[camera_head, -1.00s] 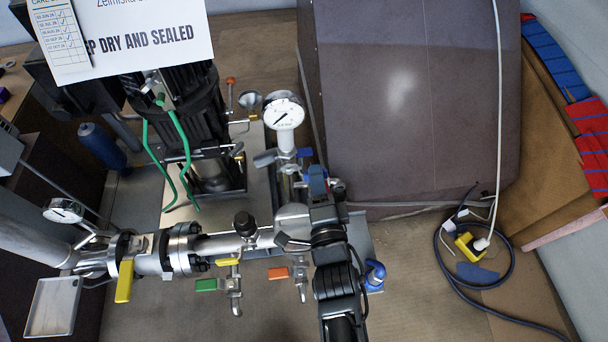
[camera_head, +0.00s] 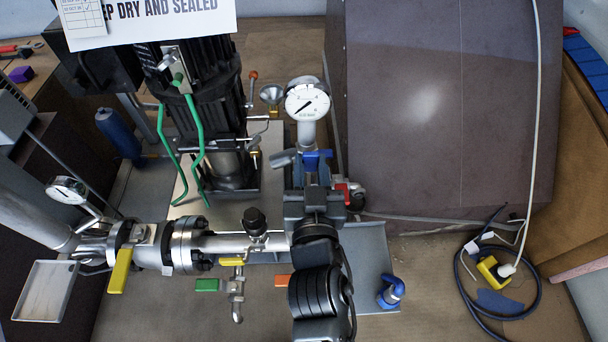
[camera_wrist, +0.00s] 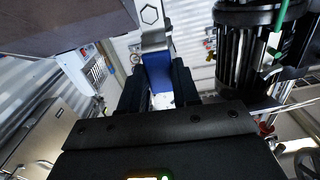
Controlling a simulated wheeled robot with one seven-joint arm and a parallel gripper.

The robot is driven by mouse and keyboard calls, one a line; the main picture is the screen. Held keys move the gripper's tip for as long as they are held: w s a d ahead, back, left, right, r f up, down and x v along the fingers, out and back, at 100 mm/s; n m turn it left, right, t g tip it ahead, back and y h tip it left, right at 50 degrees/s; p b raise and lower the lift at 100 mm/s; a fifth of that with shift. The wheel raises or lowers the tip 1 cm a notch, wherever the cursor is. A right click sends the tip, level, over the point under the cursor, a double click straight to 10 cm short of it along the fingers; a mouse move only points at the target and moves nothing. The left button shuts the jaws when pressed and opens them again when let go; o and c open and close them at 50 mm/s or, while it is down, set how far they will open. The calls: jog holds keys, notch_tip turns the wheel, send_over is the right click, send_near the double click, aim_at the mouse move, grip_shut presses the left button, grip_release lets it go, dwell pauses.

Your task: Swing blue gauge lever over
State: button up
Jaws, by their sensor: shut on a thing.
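The blue gauge lever (camera_head: 318,159) sits on the fitting below the round white pressure gauge (camera_head: 307,103) in the head view. My gripper (camera_head: 313,188) is just below the gauge stem, with its jaws shut on the lever. In the wrist view the blue lever (camera_wrist: 157,74) stands between the two dark fingers (camera_wrist: 158,92), under a metal stem with a hexagon nut. The fingers hide the lever's lower part.
A black pump with green pipes (camera_head: 195,150) stands left of the gauge. A large dark housing (camera_head: 440,110) stands right. A yellow-handled valve (camera_head: 119,272), a red handle (camera_head: 343,192) and a blue-capped fitting (camera_head: 391,291) are nearby. A cable (camera_head: 500,280) loops on the floor at right.

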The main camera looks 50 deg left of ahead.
jog(key=o, duration=0.9)
jog(key=shift+p, duration=0.3)
jog(key=p+v, duration=0.2)
jog(key=v, duration=0.4)
jog(key=p+v, duration=0.2)
jog(key=v, duration=0.5)
jog(key=shift+s+d, duration=0.3)
